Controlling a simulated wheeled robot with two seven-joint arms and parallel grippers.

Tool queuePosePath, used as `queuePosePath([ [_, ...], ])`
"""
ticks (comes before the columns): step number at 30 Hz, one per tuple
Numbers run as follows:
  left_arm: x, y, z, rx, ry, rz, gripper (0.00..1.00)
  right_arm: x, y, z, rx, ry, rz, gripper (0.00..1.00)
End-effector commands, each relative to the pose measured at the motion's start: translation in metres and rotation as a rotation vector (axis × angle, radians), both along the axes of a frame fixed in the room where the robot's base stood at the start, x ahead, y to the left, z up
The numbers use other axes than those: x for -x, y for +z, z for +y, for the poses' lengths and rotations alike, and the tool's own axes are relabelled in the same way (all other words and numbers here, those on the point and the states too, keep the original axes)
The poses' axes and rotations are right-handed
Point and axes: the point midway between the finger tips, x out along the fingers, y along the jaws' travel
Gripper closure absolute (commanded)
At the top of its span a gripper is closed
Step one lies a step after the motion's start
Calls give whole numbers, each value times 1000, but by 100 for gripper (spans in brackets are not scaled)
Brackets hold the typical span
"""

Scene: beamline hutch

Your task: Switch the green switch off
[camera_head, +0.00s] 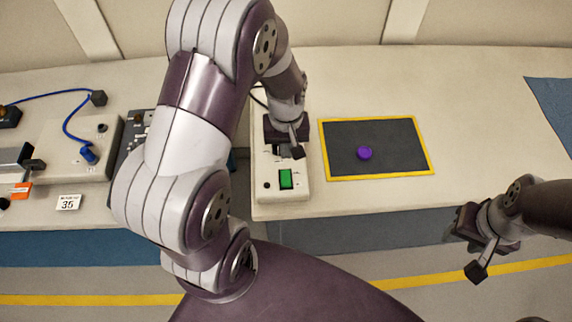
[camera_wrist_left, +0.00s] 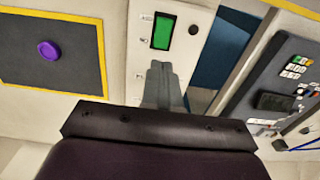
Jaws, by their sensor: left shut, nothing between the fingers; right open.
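The green switch (camera_head: 285,179) is a rectangular rocker on the near end of a white box (camera_head: 262,205) on the bench. It also shows near the top of the left wrist view (camera_wrist_left: 163,31). My left gripper (camera_head: 285,152) is over the same box, just behind the switch in the head view. In the wrist view its shut fingers (camera_wrist_left: 160,70) point toward the switch, with a small gap in the picture. I cannot tell whether they touch the box. My right gripper (camera_head: 462,248) is open and empty, off the bench's front edge at the right.
A dark mat with a yellow border (camera_head: 430,160) lies right of the box, with a purple round piece (camera_head: 364,153) on it. A dark control panel (camera_head: 136,130) stands left, partly behind my left arm. Further left are a grey box with a blue cable (camera_head: 75,135) and a "35" card (camera_head: 68,202).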

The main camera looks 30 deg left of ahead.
Motion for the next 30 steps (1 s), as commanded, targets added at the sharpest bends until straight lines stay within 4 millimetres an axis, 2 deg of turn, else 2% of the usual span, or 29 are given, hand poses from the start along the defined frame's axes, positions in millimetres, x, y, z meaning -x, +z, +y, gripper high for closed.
queuePosePath([
  [6,1,-47,0,0,0,4,100,0,2,0,0,0,0,57],
  [12,0,-75,0,1,-1,1,100,0,4,0,0,0,0,57],
  [17,0,-84,0,0,-1,0,100,0,5,0,0,0,0,57],
  [30,-2,-88,2,23,2,48,100,0,9,0,0,0,0,57],
])
